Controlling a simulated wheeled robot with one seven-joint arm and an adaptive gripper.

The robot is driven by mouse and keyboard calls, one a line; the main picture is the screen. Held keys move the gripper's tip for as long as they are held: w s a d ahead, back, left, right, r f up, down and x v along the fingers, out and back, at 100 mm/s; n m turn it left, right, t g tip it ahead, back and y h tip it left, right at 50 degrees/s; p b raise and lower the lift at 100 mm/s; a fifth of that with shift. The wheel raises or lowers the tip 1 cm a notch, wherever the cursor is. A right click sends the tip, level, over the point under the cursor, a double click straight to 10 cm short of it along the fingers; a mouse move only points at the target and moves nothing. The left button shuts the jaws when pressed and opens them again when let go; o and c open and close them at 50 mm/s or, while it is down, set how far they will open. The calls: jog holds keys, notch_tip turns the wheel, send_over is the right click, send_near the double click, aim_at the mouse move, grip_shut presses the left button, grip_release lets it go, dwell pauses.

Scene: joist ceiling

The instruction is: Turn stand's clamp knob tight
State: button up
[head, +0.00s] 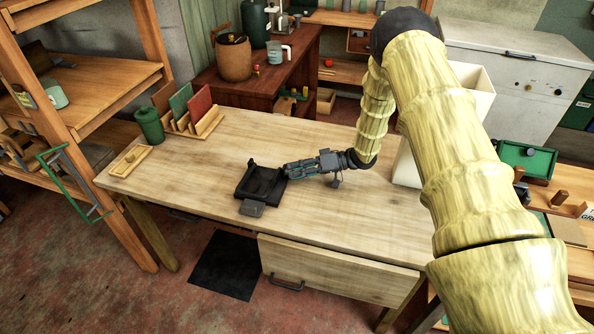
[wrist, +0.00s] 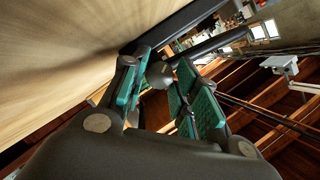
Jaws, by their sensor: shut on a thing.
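The black stand (head: 258,188) sits on the wooden table, with a grey plate at its front edge. My gripper (head: 288,171) reaches in from the right, low over the table, with its fingertips at the stand's right side. In the wrist view, the green-padded fingers of my gripper (wrist: 160,84) are on either side of a small dark rounded knob (wrist: 160,74) and shut on it. Dark bars of the stand (wrist: 180,24) show beyond the fingers. The knob is hidden by the fingers in the head view. How tight it is cannot be seen.
The wooden table (head: 218,150) is clear around the stand. A green canister (head: 149,125), a wooden rack (head: 194,124) with upright boards and a small wooden tray (head: 130,161) stand at its left end. A cream bin (head: 407,163) stands at its right end.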

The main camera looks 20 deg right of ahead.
jog(key=o, duration=1)
notch_tip(320, 180, up, 10)
dwell(0.3)
